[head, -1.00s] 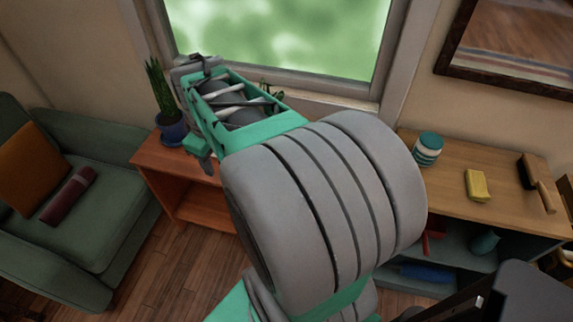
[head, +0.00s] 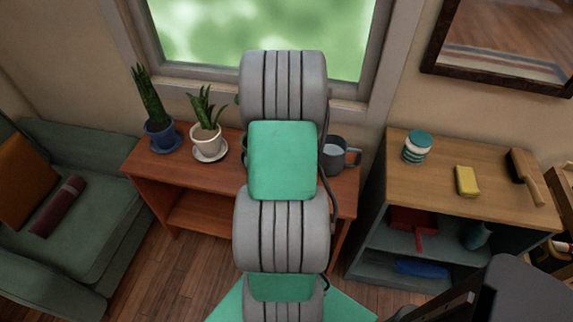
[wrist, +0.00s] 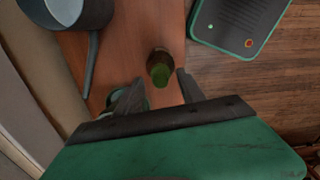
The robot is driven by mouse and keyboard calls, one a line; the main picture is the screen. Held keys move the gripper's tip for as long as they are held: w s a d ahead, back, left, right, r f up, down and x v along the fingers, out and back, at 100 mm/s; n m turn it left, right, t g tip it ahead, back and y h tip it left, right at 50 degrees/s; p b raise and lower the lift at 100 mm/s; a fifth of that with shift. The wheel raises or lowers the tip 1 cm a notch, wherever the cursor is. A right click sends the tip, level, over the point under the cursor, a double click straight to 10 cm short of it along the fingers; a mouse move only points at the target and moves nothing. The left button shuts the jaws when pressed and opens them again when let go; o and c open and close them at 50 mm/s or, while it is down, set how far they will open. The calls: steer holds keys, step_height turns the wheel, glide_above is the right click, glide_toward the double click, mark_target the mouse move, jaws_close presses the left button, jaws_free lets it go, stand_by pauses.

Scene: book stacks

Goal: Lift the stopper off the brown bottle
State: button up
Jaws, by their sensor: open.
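In the wrist view a small brown bottle (wrist: 157,55) stands on the reddish wooden surface, with a green top (wrist: 160,74) that looks like its stopper. My gripper (wrist: 159,91) is open and empty, its two fingers apart on the left and right of the green top in the picture. I cannot tell how far above the bottle the fingertips are. Part of another green round thing (wrist: 116,100) shows behind the left finger. In the head view my arm hides the bottle and the gripper.
On the low wooden shelf (head: 185,166) stand two potted plants (head: 156,130) (head: 206,138) and a grey vessel (head: 338,156); a grey-blue vessel (wrist: 92,18) shows top left in the wrist view. A window is behind. A second cabinet (head: 450,195) is on the right.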

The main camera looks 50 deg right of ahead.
jaws_close()
stand_by(0.4)
steer(key=shift+r, duration=0.15)
